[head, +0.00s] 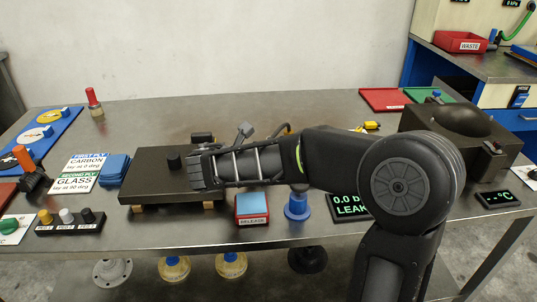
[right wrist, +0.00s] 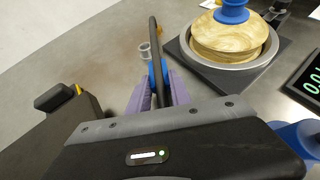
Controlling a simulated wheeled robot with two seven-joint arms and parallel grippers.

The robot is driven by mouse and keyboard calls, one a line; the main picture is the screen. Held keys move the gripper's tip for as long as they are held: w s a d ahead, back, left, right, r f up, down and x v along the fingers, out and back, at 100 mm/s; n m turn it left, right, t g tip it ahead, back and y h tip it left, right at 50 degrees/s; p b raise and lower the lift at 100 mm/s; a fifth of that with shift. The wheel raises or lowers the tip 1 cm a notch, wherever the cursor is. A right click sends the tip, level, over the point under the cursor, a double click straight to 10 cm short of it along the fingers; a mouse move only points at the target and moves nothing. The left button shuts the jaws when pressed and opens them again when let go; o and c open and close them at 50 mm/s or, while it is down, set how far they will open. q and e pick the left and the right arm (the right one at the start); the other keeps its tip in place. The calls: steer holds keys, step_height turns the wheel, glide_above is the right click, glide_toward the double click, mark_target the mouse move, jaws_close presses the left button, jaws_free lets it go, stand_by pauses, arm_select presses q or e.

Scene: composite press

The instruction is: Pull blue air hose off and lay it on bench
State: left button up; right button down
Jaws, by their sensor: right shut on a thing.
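My right gripper (right wrist: 157,85), with purple fingers, is shut on a thin dark strip (right wrist: 154,40) with blue parts (right wrist: 165,72) beside it. I cannot tell whether this is the blue air hose; no long blue hose shows plainly in either view. In the head view my right arm reaches left over the bench (head: 330,112), and its fingertips are hidden there. In the right wrist view a small clear cup-like piece (right wrist: 145,51) shows just beyond the fingers. My left gripper is not in view.
A golden disc (right wrist: 228,38) with a blue knob lies in a grey ring to the right of the gripper. A dark plate (head: 150,180), blue block (head: 252,205) and leak display (head: 346,205) stand near the front edge.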

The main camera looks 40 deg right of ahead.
steer(key=shift+f+b, duration=0.3)
steer(key=shift+f, duration=0.2)
steer(key=c, duration=1.1)
jaws_free()
steer(key=shift+a, duration=0.1)
steer(key=p+v, duration=0.1)
steer(key=v, duration=0.6)
steer(key=shift+s+a+r, duration=0.2)
steer(key=shift+a, duration=0.05)
